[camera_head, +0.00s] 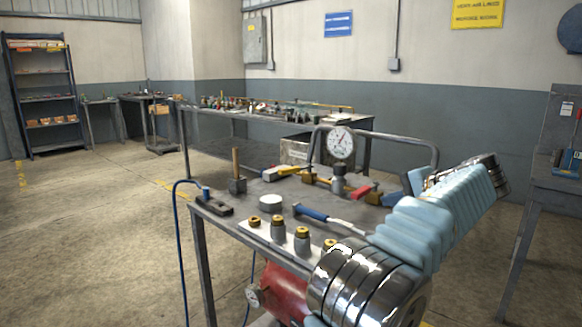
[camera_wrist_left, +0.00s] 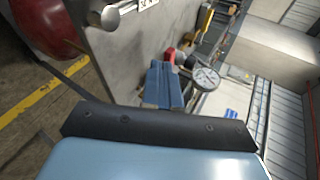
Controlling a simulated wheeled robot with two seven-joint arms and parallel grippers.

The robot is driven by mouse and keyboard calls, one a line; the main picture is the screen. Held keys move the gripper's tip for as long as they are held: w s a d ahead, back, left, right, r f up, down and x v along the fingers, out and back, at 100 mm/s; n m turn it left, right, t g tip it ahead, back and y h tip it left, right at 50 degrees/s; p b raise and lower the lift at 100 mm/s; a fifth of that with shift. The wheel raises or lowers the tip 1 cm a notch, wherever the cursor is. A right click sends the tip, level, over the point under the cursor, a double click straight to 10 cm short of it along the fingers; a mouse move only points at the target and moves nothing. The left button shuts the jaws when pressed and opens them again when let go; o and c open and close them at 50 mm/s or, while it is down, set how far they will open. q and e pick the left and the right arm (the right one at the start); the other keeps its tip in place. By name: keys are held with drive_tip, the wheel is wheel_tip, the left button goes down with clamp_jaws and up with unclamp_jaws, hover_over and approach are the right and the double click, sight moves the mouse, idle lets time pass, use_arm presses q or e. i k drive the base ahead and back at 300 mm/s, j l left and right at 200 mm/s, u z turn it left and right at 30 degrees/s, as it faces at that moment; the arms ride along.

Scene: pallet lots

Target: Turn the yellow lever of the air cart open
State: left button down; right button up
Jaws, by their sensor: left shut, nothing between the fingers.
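The air cart (camera_head: 225,222) stands in front of me, with a round pressure gauge (camera_head: 341,142) above its grey top. A yellow lever (camera_head: 287,171) lies low and roughly sideways, left of the gauge, beside a brass fitting (camera_head: 309,177). A red handle (camera_head: 360,191) is on the gauge's right side. My left gripper (camera_head: 392,199) is shut and empty, just right of the red handle. In the left wrist view the shut blue fingers (camera_wrist_left: 163,84) point toward a red part, near the gauge (camera_wrist_left: 207,78); a yellow part (camera_wrist_left: 205,18) is farther up. Contact is unclear.
A blue-handled tool (camera_head: 312,213), a white round tin (camera_head: 270,202) and several brass-topped fittings (camera_head: 302,237) lie on the cart top. A bent tube rail (camera_head: 410,142) rises behind. A red tank (camera_head: 287,293) is below. Open floor is at left.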

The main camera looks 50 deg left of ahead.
sight(289, 170)
drive_tip(key=j, duration=0.65)
drive_tip(key=i+j, duration=0.15)
drive_tip(key=j, duration=0.5)
